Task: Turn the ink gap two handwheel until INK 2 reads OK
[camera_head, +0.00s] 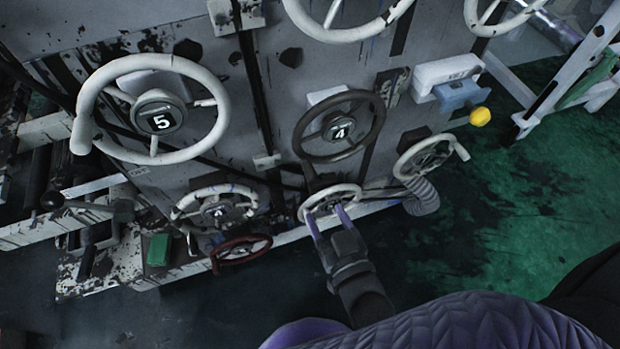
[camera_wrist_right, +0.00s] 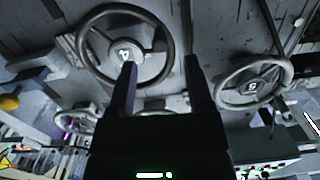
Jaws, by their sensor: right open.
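My right gripper (camera_head: 328,214) is open, with its two purple fingers at a small pale handwheel (camera_head: 303,208) low on the machine's panel. The fingers overlap this wheel's lower rim; I cannot tell whether they touch it. Its number is unreadable. In the right wrist view, the open fingers (camera_wrist_right: 160,70) stand in front of a dark-rimmed handwheel (camera_wrist_right: 87,60), with nothing held between them. That dark wheel, marked 4 (camera_head: 376,125), is above the gripper in the head view. The INK 2 readout is not legible in either view. My left gripper is not in view.
A large white handwheel marked 5 (camera_head: 82,105) is at left. Another small pale wheel (camera_head: 178,208) and a red one (camera_head: 219,266) sit lower left. A pale wheel (camera_head: 402,165) and a yellow knob (camera_head: 480,117) are at right. Green floor (camera_head: 540,220) lies open at right.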

